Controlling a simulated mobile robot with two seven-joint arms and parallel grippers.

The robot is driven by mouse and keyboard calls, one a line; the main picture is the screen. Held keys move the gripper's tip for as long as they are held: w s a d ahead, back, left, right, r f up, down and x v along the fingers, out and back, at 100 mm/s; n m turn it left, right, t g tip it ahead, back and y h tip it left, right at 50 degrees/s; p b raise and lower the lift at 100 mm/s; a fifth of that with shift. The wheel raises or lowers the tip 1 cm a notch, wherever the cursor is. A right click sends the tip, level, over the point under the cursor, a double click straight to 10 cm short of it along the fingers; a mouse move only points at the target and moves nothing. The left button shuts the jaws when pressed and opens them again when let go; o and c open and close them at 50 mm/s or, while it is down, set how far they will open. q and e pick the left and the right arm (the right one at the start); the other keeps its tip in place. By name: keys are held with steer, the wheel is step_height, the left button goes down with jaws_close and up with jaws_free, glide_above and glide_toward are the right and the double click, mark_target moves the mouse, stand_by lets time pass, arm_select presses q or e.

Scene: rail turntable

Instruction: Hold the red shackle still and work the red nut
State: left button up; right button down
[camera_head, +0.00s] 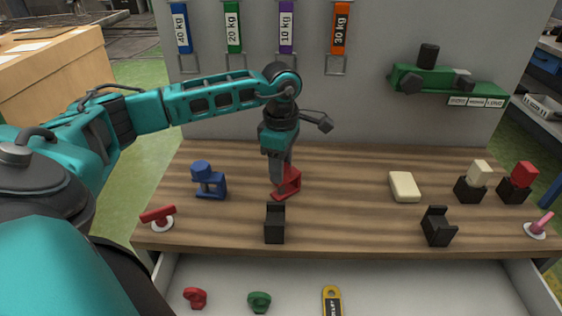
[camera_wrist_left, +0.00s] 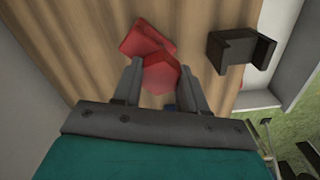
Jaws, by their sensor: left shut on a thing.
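The red shackle (camera_head: 290,184) stands on the wooden bench, in the middle-left of the head view. My left gripper (camera_head: 279,180) points down onto its upper part and hides much of it. In the left wrist view the red nut (camera_wrist_left: 161,75) is a hexagonal block between the two fingers of my left gripper (camera_wrist_left: 160,82), which are shut on it. The red shackle's foot (camera_wrist_left: 140,40) shows beyond the nut on the wood. My right gripper is in neither view.
A blue shackle (camera_head: 210,183) stands left of the red one. A black holder (camera_head: 275,224) is close in front, another (camera_head: 437,227) to the right. A cream block (camera_head: 404,187) lies right, with clear wood between. An open drawer (camera_head: 390,290) is below the front edge.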

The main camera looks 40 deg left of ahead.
arm_select(q)
steer(key=shift+n, duration=0.4)
steer(key=n+p, duration=0.1)
steer(key=n, duration=0.2)
steer(key=shift+r, duration=0.1)
steer(key=shift+n, duration=1.5)
steer(key=shift+p, duration=0.3)
steer(key=n+p, duration=0.1)
steer(key=n, duration=0.2)
steer(key=shift+n, duration=1.5)
steer(key=shift+p, duration=0.4)
